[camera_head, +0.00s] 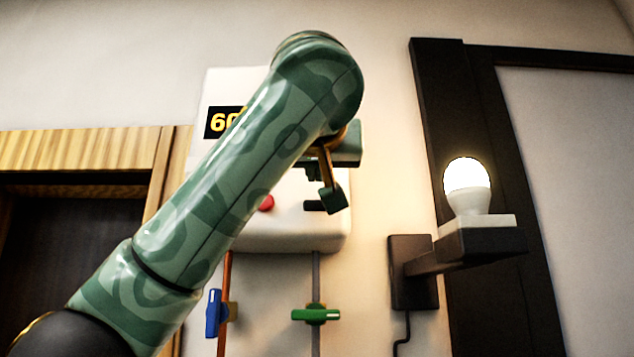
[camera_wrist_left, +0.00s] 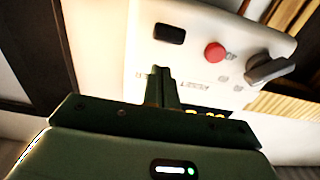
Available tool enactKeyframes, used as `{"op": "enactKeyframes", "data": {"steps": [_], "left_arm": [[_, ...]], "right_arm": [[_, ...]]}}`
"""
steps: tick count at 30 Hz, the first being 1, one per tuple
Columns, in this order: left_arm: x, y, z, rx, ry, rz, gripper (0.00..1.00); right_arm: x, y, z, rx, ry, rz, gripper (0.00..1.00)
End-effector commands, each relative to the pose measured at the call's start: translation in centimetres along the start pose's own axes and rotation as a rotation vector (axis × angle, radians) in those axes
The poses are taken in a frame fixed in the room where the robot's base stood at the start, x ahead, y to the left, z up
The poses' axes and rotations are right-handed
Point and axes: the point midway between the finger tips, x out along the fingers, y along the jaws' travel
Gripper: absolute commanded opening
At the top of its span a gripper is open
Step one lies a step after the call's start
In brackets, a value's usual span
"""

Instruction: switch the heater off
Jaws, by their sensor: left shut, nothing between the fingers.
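The heater is a white box (camera_head: 300,235) on the wall with a display (camera_head: 221,122) showing yellow digits, partly hidden by my left arm. Its panel fills the upper right of the left wrist view (camera_wrist_left: 205,18), with a black rectangular switch (camera_wrist_left: 169,33), a red round button (camera_wrist_left: 214,52) and a dark knob (camera_wrist_left: 270,68). The red button (camera_head: 267,203) and part of the black switch (camera_head: 314,206) also show in the head view. My left gripper (camera_head: 314,172) is shut and empty in front of the panel. Its fingertips (camera_wrist_left: 164,74) appear below the switch in the wrist view, apart in the picture; contact cannot be told.
Below the heater are two pipes with a blue valve handle (camera_head: 213,313) and a green valve handle (camera_head: 316,315). A lit bulb (camera_head: 467,186) stands on a dark wall bracket (camera_head: 411,272) to the right. A wooden frame (camera_head: 80,150) is at left, a dark frame (camera_head: 450,120) at right.

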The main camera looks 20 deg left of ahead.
Motion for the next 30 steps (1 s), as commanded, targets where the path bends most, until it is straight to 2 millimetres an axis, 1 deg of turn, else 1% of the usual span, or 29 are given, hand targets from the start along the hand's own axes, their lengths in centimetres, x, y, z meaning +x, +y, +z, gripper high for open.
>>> {"op": "enactKeyframes", "data": {"steps": [6, 12, 17, 21, 30], "left_arm": [[-2.3, 0.1, 0.5, 0.0, 0.001, 0.003, 0.0], [-4.7, 0.1, 0.5, 0.0, 0.0, 0.002, 0.0], [-6.3, 0.0, 0.3, 0.0, 0.001, 0.001, 0.0], [-6.9, 0.0, 0.1, 0.001, 0.0, 0.0, 0.0], [-6.9, 0.0, 0.0, 0.001, 0.0, 0.0, 0.0]], "right_arm": [[2.5, -0.2, 0.3, 0.0, -0.001, -0.001, 0.36], [4.3, -0.3, 0.6, 0.0, -0.003, -0.002, 0.36], [5.3, -0.4, 0.8, 0.0, -0.004, -0.003, 0.36], [5.5, -0.4, 0.8, 0.0, -0.005, -0.003, 0.36], [5.4, -0.4, 0.8, 0.0, -0.004, -0.003, 0.36]]}}
